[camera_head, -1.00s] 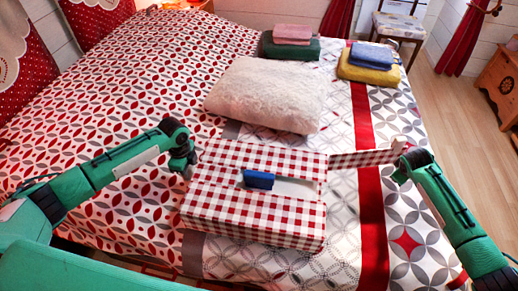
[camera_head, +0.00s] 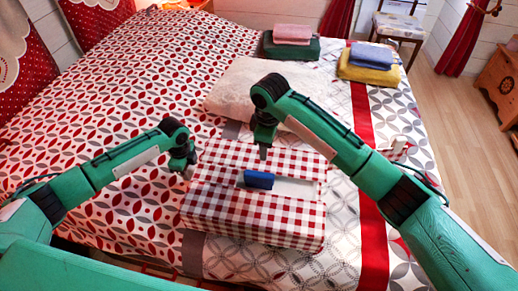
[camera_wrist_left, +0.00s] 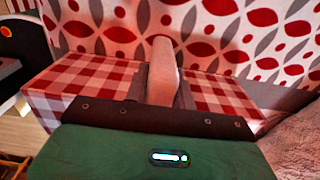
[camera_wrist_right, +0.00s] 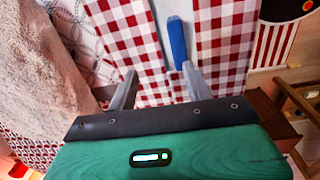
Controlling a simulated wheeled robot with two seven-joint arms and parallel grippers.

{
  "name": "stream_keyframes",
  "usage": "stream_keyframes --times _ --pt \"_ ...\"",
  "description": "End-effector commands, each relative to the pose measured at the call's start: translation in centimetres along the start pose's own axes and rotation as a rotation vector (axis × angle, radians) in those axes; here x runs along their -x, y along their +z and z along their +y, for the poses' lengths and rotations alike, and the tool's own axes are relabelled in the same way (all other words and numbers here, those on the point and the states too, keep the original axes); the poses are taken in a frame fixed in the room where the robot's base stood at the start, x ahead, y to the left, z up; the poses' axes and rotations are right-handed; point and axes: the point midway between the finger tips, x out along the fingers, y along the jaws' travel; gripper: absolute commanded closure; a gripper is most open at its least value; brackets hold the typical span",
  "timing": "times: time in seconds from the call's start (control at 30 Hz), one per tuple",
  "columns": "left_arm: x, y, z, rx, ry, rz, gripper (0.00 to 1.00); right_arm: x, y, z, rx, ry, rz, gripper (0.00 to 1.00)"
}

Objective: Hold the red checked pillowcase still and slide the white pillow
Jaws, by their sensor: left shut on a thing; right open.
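The red checked pillowcase (camera_head: 255,222) lies on the bed, with a pale opening across its upper face. A blue object (camera_head: 257,180) sits at that opening; it also shows in the right wrist view (camera_wrist_right: 177,42). The white pillow (camera_head: 235,88) lies just beyond the pillowcase, partly hidden by my right arm. My left gripper (camera_head: 188,172) is shut on the pillowcase's left edge; in the left wrist view checked cloth (camera_wrist_left: 215,98) spreads either side of its fingers. My right gripper (camera_head: 263,152) is open at the pillowcase's far part, its fingers (camera_wrist_right: 160,88) apart over checked cloth.
A pink and green folded stack (camera_head: 291,46) and a blue and yellow stack (camera_head: 368,70) lie at the bed's far right. A small whitish piece (camera_head: 398,146) shows beyond my right arm. The patterned bedspread (camera_head: 115,105) is clear on the left.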

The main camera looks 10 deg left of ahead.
Motion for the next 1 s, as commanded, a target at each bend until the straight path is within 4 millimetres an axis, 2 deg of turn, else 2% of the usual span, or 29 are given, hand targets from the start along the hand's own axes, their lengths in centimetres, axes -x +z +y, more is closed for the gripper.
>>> stream_keyframes --times 0.1,0.27,0.37,0.7,0.9,1.0 --pt "0.0 0.0 0.0 0.000 0.000 0.001 0.95 0.2 -1.1 -2.0 0.049 -0.035 -0.024 0.49" --pt "0.0 0.0 0.0 0.000 0.001 0.000 0.95 -0.5 -1.4 -2.9 0.067 -0.050 -0.036 0.49" --pt "0.0 0.0 0.0 0.000 0.001 0.000 0.95 -1.8 -1.4 -2.9 0.065 -0.051 -0.035 0.49" --pt "0.0 0.0 0.0 0.000 0.001 0.000 0.95 -8.2 -1.1 -3.2 0.064 -0.050 -0.035 0.49" --pt "0.0 0.0 0.0 0.000 0.001 -0.001 0.95 -10.8 -1.1 -3.2 0.064 -0.049 -0.034 0.49" --pt "0.0 0.0 0.0 0.000 0.001 -0.001 0.95 -11.4 -1.0 -3.3 0.065 -0.048 -0.034 0.49"
